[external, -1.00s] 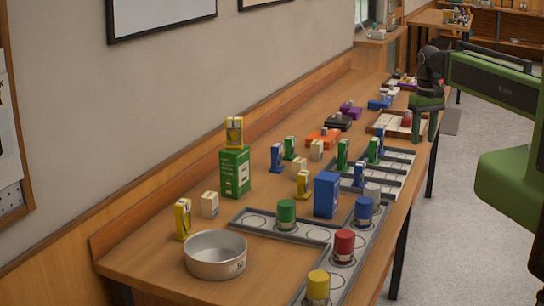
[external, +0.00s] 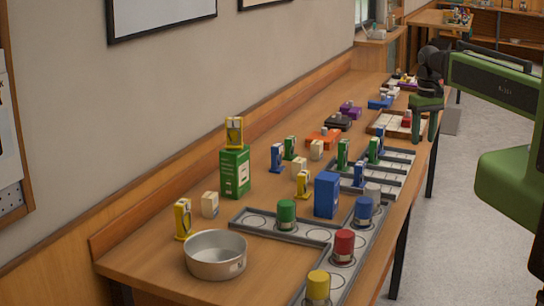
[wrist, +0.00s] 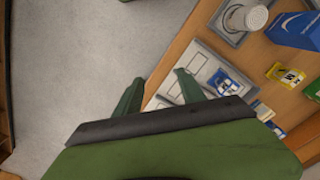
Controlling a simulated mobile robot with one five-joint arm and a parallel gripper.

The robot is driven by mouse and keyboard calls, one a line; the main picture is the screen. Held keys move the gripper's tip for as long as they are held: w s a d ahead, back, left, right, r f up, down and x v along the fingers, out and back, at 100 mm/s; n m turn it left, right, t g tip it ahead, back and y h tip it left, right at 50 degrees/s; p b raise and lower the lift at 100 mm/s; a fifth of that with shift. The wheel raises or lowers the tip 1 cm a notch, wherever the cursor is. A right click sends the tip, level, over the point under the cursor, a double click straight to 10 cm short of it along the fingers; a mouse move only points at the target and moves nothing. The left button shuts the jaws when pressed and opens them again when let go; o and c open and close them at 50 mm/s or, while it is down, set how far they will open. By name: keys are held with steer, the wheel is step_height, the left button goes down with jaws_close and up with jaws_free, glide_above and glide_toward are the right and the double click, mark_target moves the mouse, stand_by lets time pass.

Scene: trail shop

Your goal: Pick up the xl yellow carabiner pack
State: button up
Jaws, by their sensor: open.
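Three yellow packs show in the external view. One (external: 234,132) stands on top of a green box (external: 235,172), one (external: 183,219) stands near the wall behind the metal bowl, and a smaller-looking one (external: 303,184) stands mid-table. Their size marks are too small to read, so I cannot tell which is xl. A yellow pack (wrist: 286,74) also shows in the wrist view, right of my gripper (wrist: 160,78). In the external view my gripper (external: 424,138) is at the table's right edge, far from the yellow packs. It is open and empty.
A round metal bowl (external: 215,255) stands at the near end. A grey compartment tray (external: 310,231) holds coloured cylinders. A blue box (external: 327,195) stands beside the mid-table yellow pack. Blue, green and white packs crowd the middle.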

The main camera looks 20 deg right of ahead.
steer(key=o, duration=0.6)
steer(key=shift+c, duration=0.2)
